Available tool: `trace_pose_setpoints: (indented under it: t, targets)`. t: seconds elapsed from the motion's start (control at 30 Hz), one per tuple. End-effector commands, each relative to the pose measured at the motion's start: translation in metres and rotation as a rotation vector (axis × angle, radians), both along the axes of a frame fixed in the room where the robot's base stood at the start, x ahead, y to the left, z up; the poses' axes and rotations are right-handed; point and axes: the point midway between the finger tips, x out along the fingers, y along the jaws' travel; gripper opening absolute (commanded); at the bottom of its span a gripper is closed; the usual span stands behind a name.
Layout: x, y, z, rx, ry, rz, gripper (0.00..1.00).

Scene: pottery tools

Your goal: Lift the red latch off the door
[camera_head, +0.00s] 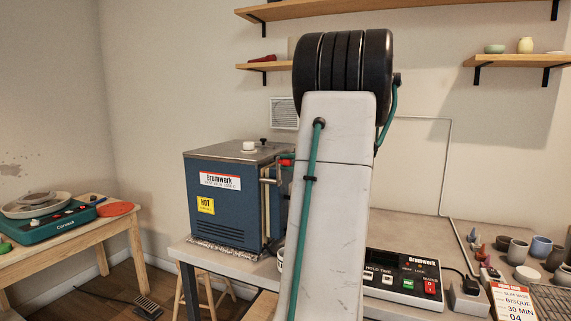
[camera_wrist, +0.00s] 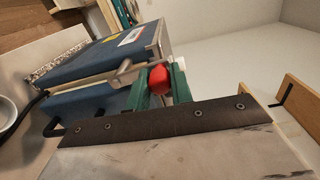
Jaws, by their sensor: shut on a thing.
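The red latch (camera_head: 287,160) shows at the upper right edge of the blue kiln (camera_head: 228,205), partly hidden by my arm in the head view. In the wrist view the red latch (camera_wrist: 158,78) sits between the green fingers of my gripper (camera_wrist: 160,84), which is shut on it. A grey metal bar (camera_wrist: 124,72) reaches from the kiln side toward the latch. The kiln door (camera_head: 266,210) looks closed, with its front edge beside the latch. I cannot tell whether the latch still touches its mount.
A control box (camera_head: 404,278) with buttons stands on the grey table right of my arm. Several cups and small cones stand at the far right. A wooden table (camera_head: 70,235) with a green potter's wheel (camera_head: 55,222) is at left. Shelves (camera_head: 330,10) hang above.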

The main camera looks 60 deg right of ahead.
Motion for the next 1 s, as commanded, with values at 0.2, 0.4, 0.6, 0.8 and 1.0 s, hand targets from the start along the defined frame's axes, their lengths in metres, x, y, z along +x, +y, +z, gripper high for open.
trace_pose_setpoints:
  t: [0.2, 0.4, 0.6, 0.8, 1.0]
  targets:
    - [0.000, 0.001, -0.002, 0.003, 0.003, 0.002, 0.30]
    - [0.000, 0.001, -0.001, 0.003, 0.002, 0.002, 0.43]
    - [-0.004, 0.001, -0.001, 0.002, 0.002, 0.001, 0.43]
    - [-0.034, -0.002, 0.000, 0.002, 0.002, -0.002, 0.43]
    - [-0.065, -0.003, 0.002, 0.003, 0.002, 0.000, 0.43]
